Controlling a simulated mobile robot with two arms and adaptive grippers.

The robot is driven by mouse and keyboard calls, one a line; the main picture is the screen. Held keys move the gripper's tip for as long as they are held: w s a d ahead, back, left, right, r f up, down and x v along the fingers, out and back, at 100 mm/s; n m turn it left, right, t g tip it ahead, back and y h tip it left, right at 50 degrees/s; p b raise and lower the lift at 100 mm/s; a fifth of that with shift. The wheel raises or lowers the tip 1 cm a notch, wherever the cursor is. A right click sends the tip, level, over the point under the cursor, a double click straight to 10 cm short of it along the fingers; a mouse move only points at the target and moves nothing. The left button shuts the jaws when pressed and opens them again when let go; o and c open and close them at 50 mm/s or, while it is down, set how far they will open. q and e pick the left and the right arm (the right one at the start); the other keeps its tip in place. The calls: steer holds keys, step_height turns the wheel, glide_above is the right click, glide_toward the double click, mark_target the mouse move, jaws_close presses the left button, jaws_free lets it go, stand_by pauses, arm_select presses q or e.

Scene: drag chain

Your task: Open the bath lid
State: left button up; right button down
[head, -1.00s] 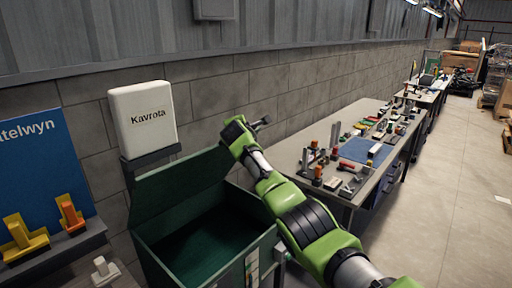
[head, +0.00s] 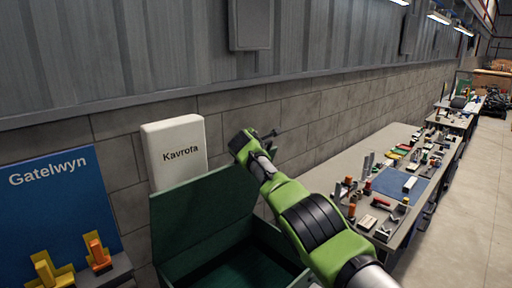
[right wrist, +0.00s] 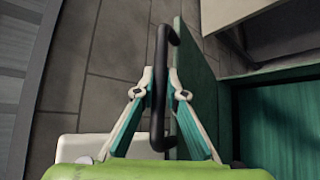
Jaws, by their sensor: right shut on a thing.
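The dark green bath (head: 282,236) is a deep box at the bottom of the head view, its front cut off by the frame. Its green lid (head: 195,222) stands raised at the back, near the wall, with the inside of the bath exposed. In the right wrist view the lid (right wrist: 197,75) is a green panel seen nearly edge-on beside a black bar handle (right wrist: 158,140). My right gripper (right wrist: 164,90) is shut on this handle, one finger on each side. In the head view my right gripper (head: 262,140) is at the lid's upper right corner. My left gripper is out of view.
A white box (head: 174,152) marked Kavrota stands behind the lid. A blue Gatelwyn board (head: 55,200) with orange and yellow fixtures is at left. A workbench (head: 345,165) with many parts stands at right along the block wall. The floor farther right is clear.

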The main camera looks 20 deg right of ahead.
steer(key=shift+a, duration=0.1)
steer(key=c, duration=2.1)
jaws_free()
steer(key=shift+o, duration=0.3)
steer(key=shift+w+f, duration=0.1)
steer(key=shift+w, duration=0.05)
steer(key=v, duration=1.2)
steer(key=shift+f, duration=0.1)
